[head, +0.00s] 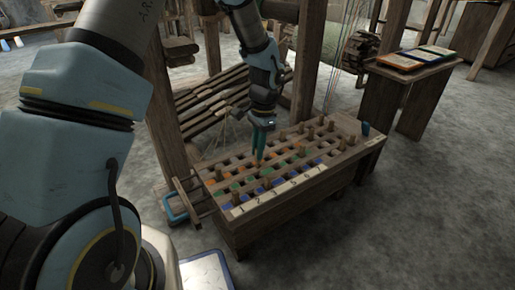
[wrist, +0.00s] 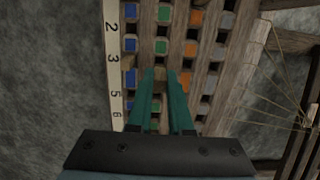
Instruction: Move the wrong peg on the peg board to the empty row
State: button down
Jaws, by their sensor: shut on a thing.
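The wooden peg board (head: 340,148) is the top of a low wooden stand, with rows of holes over blue, green, orange and grey squares. A pale number strip (head: 286,191) runs along its front edge; it also shows in the wrist view (wrist: 113,55). Several brown pegs stand in the board. My gripper (head: 259,155) points down over the board's middle-left part, its teal fingers shut on a brown peg (head: 259,163). In the wrist view my gripper (wrist: 160,80) hides part of the board (wrist: 176,40). I cannot tell whether the held peg's lower end is in a hole.
Loom beams (head: 310,60) and slats rise close behind. A small wooden table (head: 408,95) with flat panels stands at right. The floor in front is clear.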

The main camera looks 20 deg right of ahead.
aim_at(258, 164)
jog(key=shift+f+b, duration=0.5)
jog(key=shift+f, duration=0.55)
jog(key=shift+f+b, duration=0.75)
jog(key=shift+f, duration=1.5)
jog(key=c, duration=0.8)
grip_release()
jog(key=shift+o, duration=0.2)
jog(key=shift+r, duration=0.1)
notch_tip(258, 164, up, 11)
jog(key=d+p, duration=0.1)
jog(key=p, duration=0.3)
jog(key=shift+d+f, duration=0.15)
jog(key=shift+f, duration=0.05)
